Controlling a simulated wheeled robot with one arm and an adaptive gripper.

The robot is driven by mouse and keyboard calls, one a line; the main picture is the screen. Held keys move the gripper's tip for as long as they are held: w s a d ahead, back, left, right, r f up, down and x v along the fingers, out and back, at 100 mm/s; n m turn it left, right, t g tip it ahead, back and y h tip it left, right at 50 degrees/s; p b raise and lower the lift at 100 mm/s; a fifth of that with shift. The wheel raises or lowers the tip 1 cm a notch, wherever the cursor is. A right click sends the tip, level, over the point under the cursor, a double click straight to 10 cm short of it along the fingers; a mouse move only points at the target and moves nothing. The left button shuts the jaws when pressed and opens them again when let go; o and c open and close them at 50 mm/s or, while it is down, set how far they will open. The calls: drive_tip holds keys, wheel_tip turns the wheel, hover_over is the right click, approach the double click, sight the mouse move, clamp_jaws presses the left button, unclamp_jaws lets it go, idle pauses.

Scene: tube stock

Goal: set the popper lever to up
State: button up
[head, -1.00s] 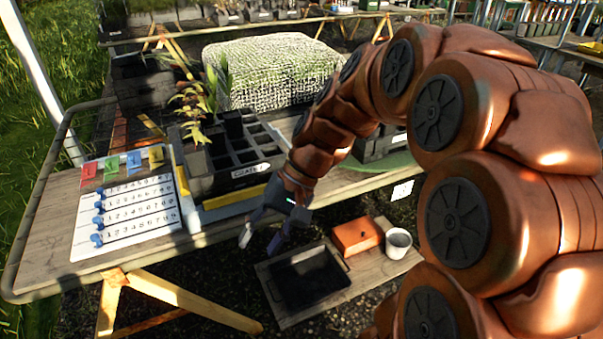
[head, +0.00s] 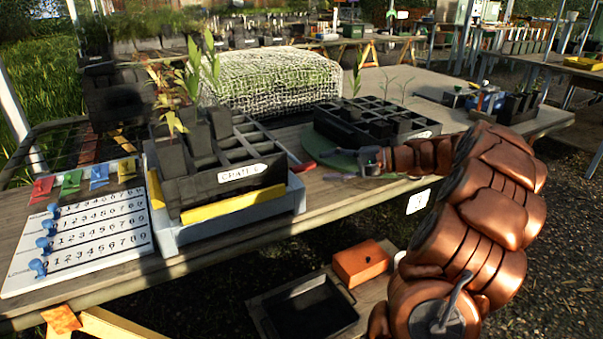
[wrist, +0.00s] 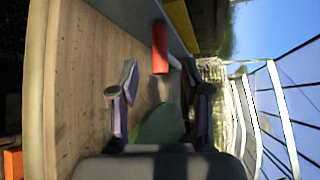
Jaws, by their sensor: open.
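The popper appears to be the grey-blue base (head: 230,228) under the black tray labelled "CRATE". A red lever handle (head: 303,166) sticks out at its right side. In the wrist view the red handle (wrist: 160,48) points from the grey-blue base towards my gripper. I cannot tell its exact setting. My gripper (head: 366,161) is to the right of the handle, low over the table. In the wrist view my gripper's fingers (wrist: 160,92) are apart, with nothing between them, and a gap separates them from the handle.
A numbered board (head: 90,245) with blue knobs and coloured flags is at left. An orange box (head: 361,263) and black tray (head: 306,308) sit below. The table's front edge is clear.

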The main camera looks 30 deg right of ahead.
sight(310, 167)
drive_tip(key=shift+w+d+f, duration=0.15)
drive_tip(key=shift+d, duration=0.05)
drive_tip(key=shift+b+x, duration=0.65)
drive_tip(key=shift+x, duration=2.9)
drive_tip(key=shift+c, duration=0.4)
clamp_jaws()
